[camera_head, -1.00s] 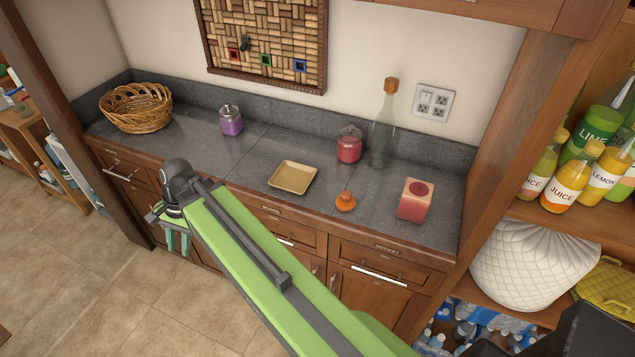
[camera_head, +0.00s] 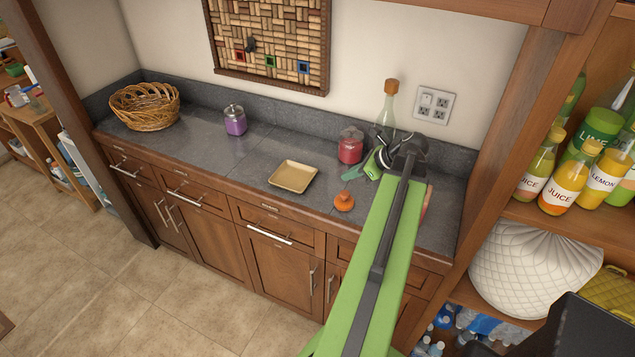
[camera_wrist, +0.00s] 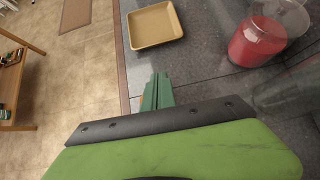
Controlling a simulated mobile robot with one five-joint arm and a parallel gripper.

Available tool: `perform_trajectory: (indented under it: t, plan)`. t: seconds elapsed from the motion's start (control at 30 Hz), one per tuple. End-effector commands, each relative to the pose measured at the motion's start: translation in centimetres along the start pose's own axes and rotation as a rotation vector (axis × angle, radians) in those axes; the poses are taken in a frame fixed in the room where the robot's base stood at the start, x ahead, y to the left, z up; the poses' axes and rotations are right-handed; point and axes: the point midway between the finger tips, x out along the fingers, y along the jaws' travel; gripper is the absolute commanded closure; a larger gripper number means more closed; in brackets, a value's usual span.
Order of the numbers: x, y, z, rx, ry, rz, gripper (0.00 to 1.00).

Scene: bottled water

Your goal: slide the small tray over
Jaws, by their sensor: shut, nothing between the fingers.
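The small tray (camera_head: 293,177) is square, shallow and tan, and lies flat and empty on the grey counter near its front edge. It also shows at the top of the wrist view (camera_wrist: 155,25). My gripper (camera_head: 352,172) is to the right of the tray in the head view, beside the red jar, and apart from the tray. In the wrist view its green fingers (camera_wrist: 158,90) are together with nothing between them, pointing toward the tray. How high the fingertips are above the counter is hard to tell.
A red jar (camera_head: 350,146) and a corked glass bottle (camera_head: 388,108) stand close behind my gripper. A small orange object (camera_head: 344,201) sits right of the tray. My arm mostly hides a pink box (camera_head: 427,204). Counter left of the tray is clear up to a purple jar (camera_head: 235,121) and basket (camera_head: 146,106).

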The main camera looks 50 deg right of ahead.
Motion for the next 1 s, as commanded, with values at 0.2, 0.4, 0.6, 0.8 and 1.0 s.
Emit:
perform_trajectory:
  t: [0.2, 0.4, 0.6, 0.8, 1.0]
  plan:
    - [0.6, -0.2, -0.5, 0.003, 0.001, -0.004, 1.00]
    - [4.6, -0.2, -0.9, 0.001, 0.001, -0.003, 1.00]
    - [9.0, -0.2, -0.8, 0.001, 0.001, -0.003, 1.00]
    - [11.4, -0.3, 1.4, 0.000, 0.001, -0.002, 1.00]
    - [12.5, -0.3, 2.5, 0.002, 0.002, -0.001, 1.00]
